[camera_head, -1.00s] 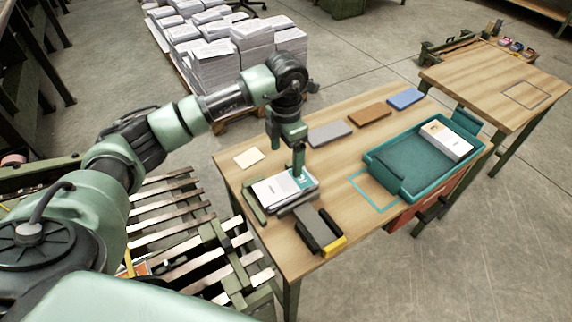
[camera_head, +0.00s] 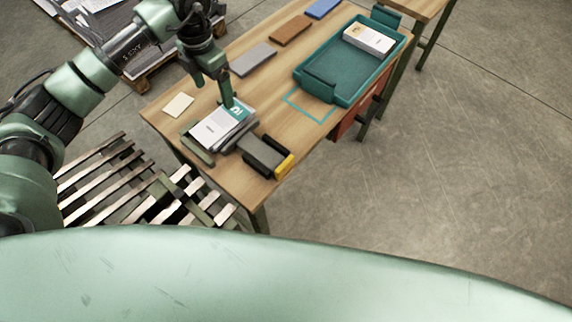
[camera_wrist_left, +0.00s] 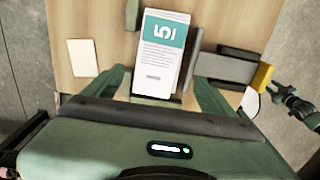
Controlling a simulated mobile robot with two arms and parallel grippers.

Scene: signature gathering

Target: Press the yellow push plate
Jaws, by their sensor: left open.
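The yellow push plate (camera_head: 284,166) is on the near end of a dark slide block (camera_head: 263,154) at the table's front edge. In the left wrist view the yellow plate (camera_wrist_left: 263,77) is at the right, outside my fingers. My left gripper (camera_head: 227,100) is open and low over a white and teal booklet stack (camera_head: 214,128). In the left wrist view the booklet (camera_wrist_left: 163,55) shows between the spread fingers of my left gripper (camera_wrist_left: 158,82); contact cannot be told. A dark jointed arm (camera_wrist_left: 290,103) at the right edge looks like my right one; its jaws are unclear.
On the wooden table (camera_head: 262,98) are a pale card (camera_head: 178,105) and grey, brown and blue blocks (camera_head: 254,59). A teal tray (camera_head: 345,75) holding a white box (camera_head: 369,39) stands behind a teal outlined square. A slatted rack (camera_head: 140,185) is left of the table. Floor at right is clear.

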